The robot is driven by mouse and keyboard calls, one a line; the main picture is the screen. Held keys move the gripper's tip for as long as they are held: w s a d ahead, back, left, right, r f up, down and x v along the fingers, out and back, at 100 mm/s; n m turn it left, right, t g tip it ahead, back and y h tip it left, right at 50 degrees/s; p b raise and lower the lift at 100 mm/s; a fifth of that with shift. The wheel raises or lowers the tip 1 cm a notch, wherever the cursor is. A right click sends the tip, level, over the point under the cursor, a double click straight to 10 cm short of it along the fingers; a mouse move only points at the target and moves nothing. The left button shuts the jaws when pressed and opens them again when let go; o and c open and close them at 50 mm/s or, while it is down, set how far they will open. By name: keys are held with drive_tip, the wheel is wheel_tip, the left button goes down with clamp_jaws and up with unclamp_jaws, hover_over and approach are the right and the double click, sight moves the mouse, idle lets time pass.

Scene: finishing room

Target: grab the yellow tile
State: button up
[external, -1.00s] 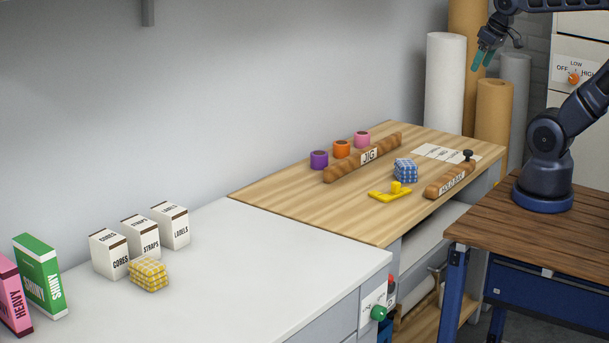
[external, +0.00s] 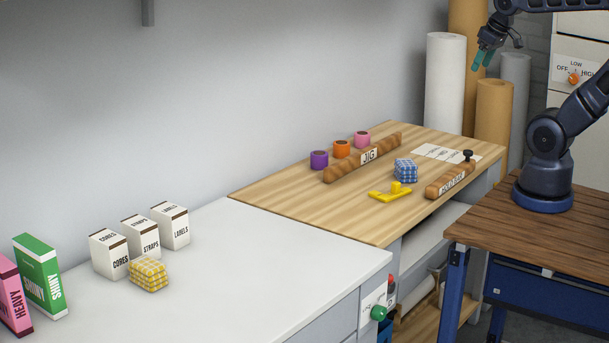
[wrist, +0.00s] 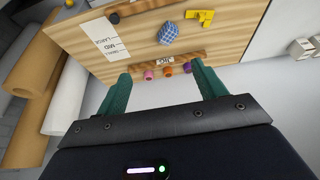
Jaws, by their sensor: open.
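The yellow tile (external: 391,193) is a flat, angular piece with a raised part, lying on the wooden bench top near its front edge. In the wrist view the yellow tile (wrist: 203,17) shows at the top, beyond the blue checked bundle. My gripper (external: 482,60) is raised high at the upper right of the external view, well away from the tile. In the wrist view my gripper (wrist: 162,74) has its two green fingers apart with nothing between them.
A blue checked bundle (external: 405,171) sits just behind the tile. A brown HOLD BAY bar (external: 450,181) lies to its right and a JIG bar (external: 345,164) behind, with purple, orange and pink rings. The white counter (external: 240,275) holds boxes and a yellow checked bundle (external: 149,273).

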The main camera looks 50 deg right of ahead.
drive_tip(key=c, duration=0.4)
drive_tip(key=shift+c, duration=0.2)
drive_tip(key=n+g, duration=0.5)
drive_tip(key=n, duration=1)
hover_over(394, 183)
drive_tip(key=f, duration=2.7)
drive_tip(key=shift+s+d+f, duration=0.15)
drive_tip(key=shift+d+f, duration=0.25)
drive_tip(key=shift+n, duration=0.3)
drive_tip(key=shift+f, duration=2.65)
drive_tip(key=shift+a+f, duration=0.15)
drive_tip(key=shift+f, duration=1.15)
drive_tip(key=shift+a+f, duration=0.15)
drive_tip(key=shift+f, duration=1.15)
